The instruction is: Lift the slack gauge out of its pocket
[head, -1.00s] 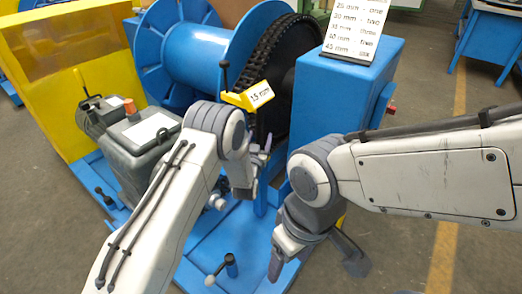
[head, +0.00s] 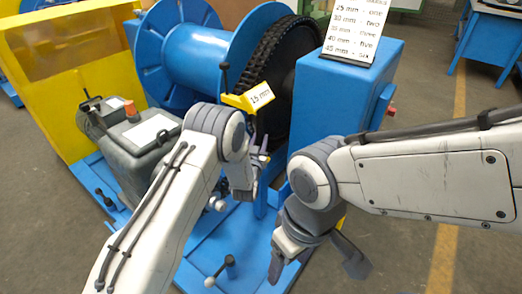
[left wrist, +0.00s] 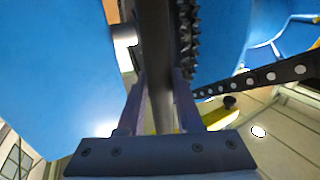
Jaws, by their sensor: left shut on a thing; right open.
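A yellow piece with a white "15 mm" label (head: 259,96) stands in front of the chain wheel in the head view. It may be part of the slack gauge; I cannot tell for sure. My left gripper (head: 252,178) is below this label, beside the blue cabinet. In the left wrist view, my left gripper (left wrist: 157,85) is shut on a dark upright bar (left wrist: 158,50), which seems to be the gauge's stem. The pocket is not clearly visible.
The chain wheel (head: 275,75) and blue drum (head: 190,52) stand behind. The blue cabinet (head: 345,95) carries a size sign (head: 354,28) and a red button (head: 391,111). A grey motor housing (head: 142,145) is at left. Small levers (head: 222,270) rise from the blue base.

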